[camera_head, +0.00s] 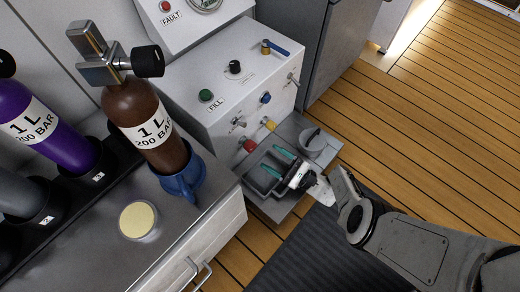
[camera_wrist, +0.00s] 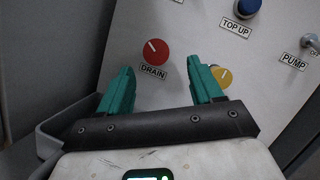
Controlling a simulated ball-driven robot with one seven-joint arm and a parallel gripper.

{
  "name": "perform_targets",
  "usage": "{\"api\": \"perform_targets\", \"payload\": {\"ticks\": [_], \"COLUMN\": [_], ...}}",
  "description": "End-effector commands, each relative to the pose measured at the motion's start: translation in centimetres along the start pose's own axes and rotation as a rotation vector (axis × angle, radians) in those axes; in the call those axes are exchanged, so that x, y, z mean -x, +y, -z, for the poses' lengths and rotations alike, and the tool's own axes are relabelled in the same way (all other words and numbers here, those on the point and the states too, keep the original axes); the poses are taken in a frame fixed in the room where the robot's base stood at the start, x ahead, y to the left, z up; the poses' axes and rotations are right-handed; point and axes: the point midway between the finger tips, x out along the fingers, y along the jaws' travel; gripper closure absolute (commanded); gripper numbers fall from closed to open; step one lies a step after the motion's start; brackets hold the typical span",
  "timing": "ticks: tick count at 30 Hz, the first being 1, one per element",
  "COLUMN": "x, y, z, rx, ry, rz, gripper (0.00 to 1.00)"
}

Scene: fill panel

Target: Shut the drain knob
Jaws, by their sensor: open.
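The drain knob is a round red knob (camera_wrist: 155,52) with a white pointer line, above a DRAIN label on the pale panel. In the head view the red knob (camera_head: 249,145) sits low on the front of the fill panel (camera_head: 225,125). Its white line points to the upper left in the wrist view. My gripper (camera_wrist: 163,75) has two green fingers, open and apart, with nothing between them. The knob appears just beyond the fingertips, nearer the left one. The right finger partly covers a yellow knob. In the head view my gripper (camera_head: 282,162) is in front of the panel's lower part.
The yellow knob (camera_wrist: 222,76), a blue TOP UP knob (camera_wrist: 247,8) and a PUMP switch (camera_wrist: 309,41) are close by. A grey tray (camera_head: 268,180) and a grey cup (camera_head: 312,142) lie below the panel. A brown cylinder (camera_head: 145,125) stands in a blue holder at left.

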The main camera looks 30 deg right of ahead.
Motion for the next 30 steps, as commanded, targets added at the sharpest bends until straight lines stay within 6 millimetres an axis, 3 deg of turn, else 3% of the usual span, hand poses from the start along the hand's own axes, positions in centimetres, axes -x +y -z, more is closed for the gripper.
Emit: {"api": "perform_targets", "payload": {"ticks": [6,12,18,30], "x": [4.6,7.4,8.4,8.4], "y": [-0.9,-1.4,-1.4,-1.4], "z": [-1.3,-2.0,-2.3,-2.3], "rx": [0.002,0.002,0.000,0.000], "ry": [0.003,0.001,0.000,-0.001], "rz": [0.004,0.003,0.000,0.000], "gripper": [0.35,0.35,0.35,0.34]}}
